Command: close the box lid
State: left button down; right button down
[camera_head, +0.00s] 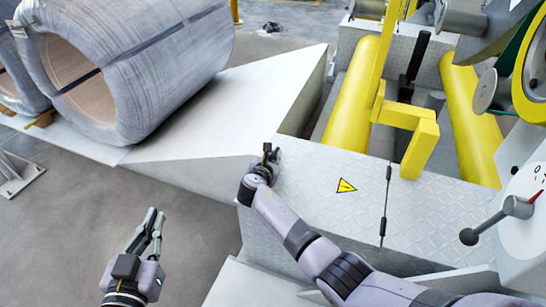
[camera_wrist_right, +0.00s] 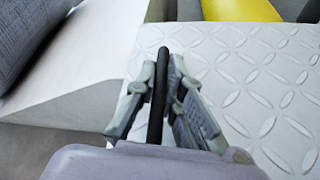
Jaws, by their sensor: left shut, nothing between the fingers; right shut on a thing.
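The box lid (camera_head: 310,190) is a pale diamond-plate panel with a yellow warning triangle, and it lies about flat on the box. I cannot tell whether it is fully shut. It also shows in the right wrist view (camera_wrist_right: 262,90). My right gripper (camera_head: 270,152) is at the lid's far left corner. In the wrist view my right gripper (camera_wrist_right: 165,85) is shut on a thin black bar (camera_wrist_right: 157,95) beside the lid edge, seemingly its handle. My left gripper (camera_head: 156,213) is shut and empty over the grey floor, left of the box.
A large wrapped coil (camera_head: 150,75) lies on a pale sloped ramp (camera_head: 230,110) at the upper left. Yellow rollers (camera_head: 350,95) and a yellow bracket (camera_head: 418,140) stand behind the lid. A lever (camera_head: 495,220) with a dial is at right.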

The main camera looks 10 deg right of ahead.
pick_arm(q)
jog(key=shift+d+r, duration=0.1)
jog(key=shift+r, duration=0.2)
pick_arm(e)
jog(key=shift+s+f, duration=0.1)
jog(key=shift+f, duration=0.2)
jog(key=shift+f, duration=0.1)
jog(key=c, duration=2)
grip_release()
jog(key=shift+o, duration=0.2)
jog(key=shift+s+a, duration=0.25)
jog(key=shift+s, duration=0.2)
jog(key=v, duration=1.1)
jog(key=shift+w+r, duration=0.1)
jog(key=shift+r, duration=0.35)
